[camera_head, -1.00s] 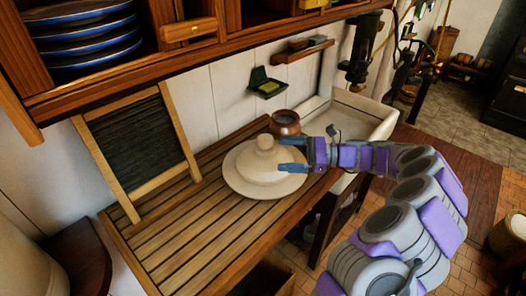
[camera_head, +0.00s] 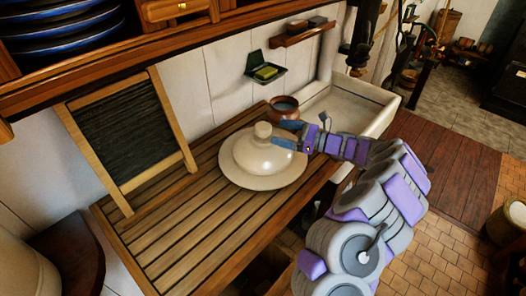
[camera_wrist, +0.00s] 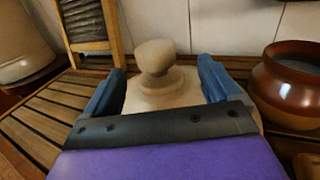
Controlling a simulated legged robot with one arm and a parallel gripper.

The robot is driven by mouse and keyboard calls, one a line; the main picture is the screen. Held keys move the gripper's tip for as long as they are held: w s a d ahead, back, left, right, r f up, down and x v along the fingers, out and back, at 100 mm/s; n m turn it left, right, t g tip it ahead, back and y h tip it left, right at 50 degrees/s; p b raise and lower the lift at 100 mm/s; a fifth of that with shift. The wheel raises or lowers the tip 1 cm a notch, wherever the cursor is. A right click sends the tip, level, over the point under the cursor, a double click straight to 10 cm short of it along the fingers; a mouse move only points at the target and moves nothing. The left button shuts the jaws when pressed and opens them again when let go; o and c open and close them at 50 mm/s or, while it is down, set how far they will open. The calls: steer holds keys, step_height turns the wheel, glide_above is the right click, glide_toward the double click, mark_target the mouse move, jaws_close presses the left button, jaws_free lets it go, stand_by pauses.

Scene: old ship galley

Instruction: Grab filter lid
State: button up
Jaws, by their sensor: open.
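The filter lid (camera_head: 257,163) is a cream, domed lid with a wide rim and a round knob on top. It rests on the slatted wooden counter. My gripper (camera_head: 284,134) is at the right side of the lid, close to the knob, with its blue fingers pointing left. In the wrist view the knob (camera_wrist: 155,58) stands just ahead of the open fingers of my gripper (camera_wrist: 160,85), roughly centred between them. The lower front of the lid is hidden there by the gripper body. Whether a finger touches the lid I cannot tell.
A brown pot (camera_head: 284,108) stands just behind the lid, and to its right in the wrist view (camera_wrist: 289,85). A washboard (camera_head: 128,137) leans at the wall on the left. A sink (camera_head: 343,108) is at the right. The slatted counter (camera_head: 178,226) is clear in front.

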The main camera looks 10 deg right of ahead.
mark_target(263, 129)
steer(key=shift+x, duration=1)
steer(key=shift+s+f+b+x, duration=0.15)
steer(key=shift+b+x, duration=0.2)
steer(key=shift+x, duration=0.95)
steer(key=shift+s+f+b+x, duration=0.15)
steer(key=shift+b+x, duration=0.15)
steer(key=shift+x, duration=1.05)
jaws_close()
steer(key=shift+r, duration=0.1)
